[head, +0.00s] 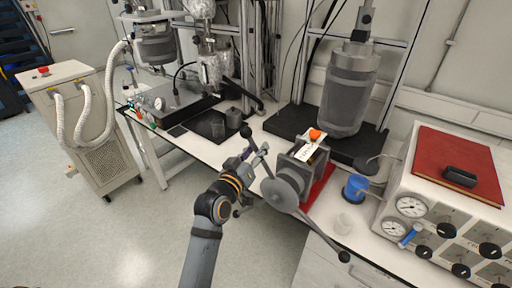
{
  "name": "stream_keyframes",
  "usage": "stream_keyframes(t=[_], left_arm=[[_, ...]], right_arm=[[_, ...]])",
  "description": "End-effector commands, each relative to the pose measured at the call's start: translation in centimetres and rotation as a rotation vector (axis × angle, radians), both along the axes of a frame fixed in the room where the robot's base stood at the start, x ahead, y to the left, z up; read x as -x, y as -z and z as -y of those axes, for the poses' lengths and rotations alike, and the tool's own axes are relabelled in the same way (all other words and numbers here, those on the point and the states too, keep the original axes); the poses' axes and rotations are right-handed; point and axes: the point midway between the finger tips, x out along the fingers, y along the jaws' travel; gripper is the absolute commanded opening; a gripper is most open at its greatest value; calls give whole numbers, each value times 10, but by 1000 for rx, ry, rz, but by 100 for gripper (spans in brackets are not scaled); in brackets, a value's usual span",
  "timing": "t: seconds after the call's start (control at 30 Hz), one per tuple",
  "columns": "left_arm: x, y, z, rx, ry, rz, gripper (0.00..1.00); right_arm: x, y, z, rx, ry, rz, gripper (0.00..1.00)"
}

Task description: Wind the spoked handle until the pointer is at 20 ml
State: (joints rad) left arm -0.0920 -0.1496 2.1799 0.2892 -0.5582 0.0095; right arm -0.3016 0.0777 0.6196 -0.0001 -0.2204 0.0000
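The spoked handle (281,194) is a grey wheel-like hub with thin rods ending in dark balls, on the front of a small hand pump (318,176) on a red base. One rod points to the lower right and ends in a ball (345,257). A pale scale plate (307,150) with an orange knob (315,134) sits on top of the pump. Its marks and pointer are too small to read. My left gripper (260,156) is at the handle's upper left, close to a rod. Whether its fingers close on that rod is unclear. My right gripper is out of view.
A gauge panel (440,235) with a red book (458,163) is farther right. A large grey reactor (350,90) stands behind. Open floor lies at the front left.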

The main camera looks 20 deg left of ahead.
Motion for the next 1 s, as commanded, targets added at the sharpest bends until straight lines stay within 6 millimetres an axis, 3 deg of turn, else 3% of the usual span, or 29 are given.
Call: stream_keyframes(t=[0.27, 0.57, 1.0], left_arm=[[-3, 0, 0, 0, 0, 1, 37], [-3, 1, 0, 0, 0, 0, 0], [-4, 1, 0, 2, 0, -1, 0]], right_arm=[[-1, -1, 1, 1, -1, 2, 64], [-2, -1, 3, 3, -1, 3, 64], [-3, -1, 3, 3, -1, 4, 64]])
